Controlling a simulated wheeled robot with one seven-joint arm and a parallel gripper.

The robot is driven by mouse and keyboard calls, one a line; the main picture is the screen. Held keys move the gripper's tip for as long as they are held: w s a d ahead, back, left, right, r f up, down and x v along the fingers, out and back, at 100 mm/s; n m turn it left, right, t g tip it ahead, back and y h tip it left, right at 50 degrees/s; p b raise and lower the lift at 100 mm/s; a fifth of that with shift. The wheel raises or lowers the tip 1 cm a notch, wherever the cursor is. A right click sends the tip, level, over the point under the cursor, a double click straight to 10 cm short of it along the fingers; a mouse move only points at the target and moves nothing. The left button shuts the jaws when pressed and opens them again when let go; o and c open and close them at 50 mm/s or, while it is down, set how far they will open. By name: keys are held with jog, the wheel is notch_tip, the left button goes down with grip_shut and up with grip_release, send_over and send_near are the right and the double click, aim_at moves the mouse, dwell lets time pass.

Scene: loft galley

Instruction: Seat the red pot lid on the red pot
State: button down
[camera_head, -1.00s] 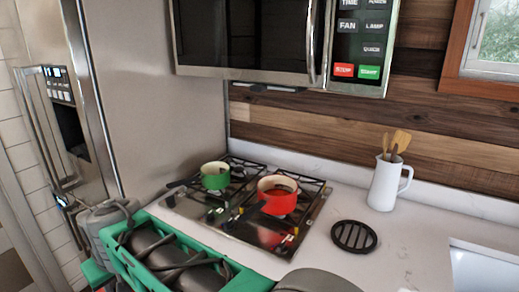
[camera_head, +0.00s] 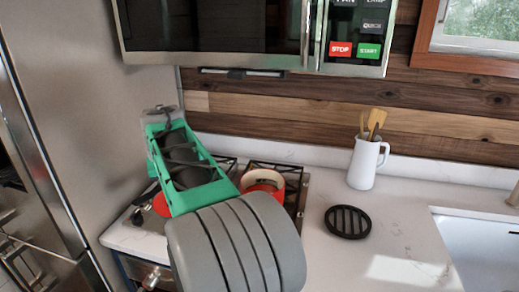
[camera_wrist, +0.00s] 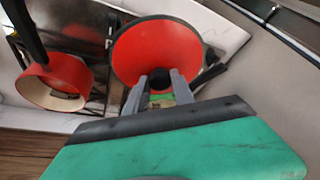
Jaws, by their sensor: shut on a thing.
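The red lid (camera_wrist: 155,45), with a dark rim, fills the top middle of the wrist view. My gripper (camera_wrist: 161,80) is shut on its black knob, one finger on each side. In the head view only a red edge of the lid (camera_head: 161,204) shows left of my arm. The red pot (camera_head: 263,183) sits on the stove, partly hidden by my arm. In the wrist view the pot (camera_wrist: 78,78) is left of the lid, open, with its black handle pointing up the picture. Lid and pot are apart.
The stove (camera_head: 292,176) is largely covered by my arm. A black slatted trivet (camera_head: 348,221) lies on the counter, with a white jug (camera_head: 365,163) of utensils behind it. The sink (camera_head: 483,247) is at right. A microwave (camera_head: 225,32) hangs above, and the fridge (camera_head: 80,120) stands left.

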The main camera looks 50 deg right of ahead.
jog(key=s+d+r+m+g+h, duration=0.1)
jog(key=s+d+r+m, duration=0.2)
jog(key=d, duration=0.5)
jog(key=s+d+m+g, duration=0.15)
jog(key=s+d, duration=0.25)
jog(key=d, duration=0.5)
jog(key=s+d+r+m+h, duration=0.15)
jog(key=s+d+m, duration=0.25)
jog(key=d, duration=0.4)
jog(key=shift+y, duration=0.25)
notch_tip(320, 180, down, 6)
jog(key=b, duration=0.6)
jog(key=shift+w+d+r+b, duration=0.1)
jog(key=shift+w+b, duration=0.05)
jog(key=shift+b, duration=0.15)
jog(key=shift+f, duration=0.6)
jog(key=c, duration=1)
grip_release()
notch_tip(320, 180, up, 7)
jog(key=p, duration=0.7)
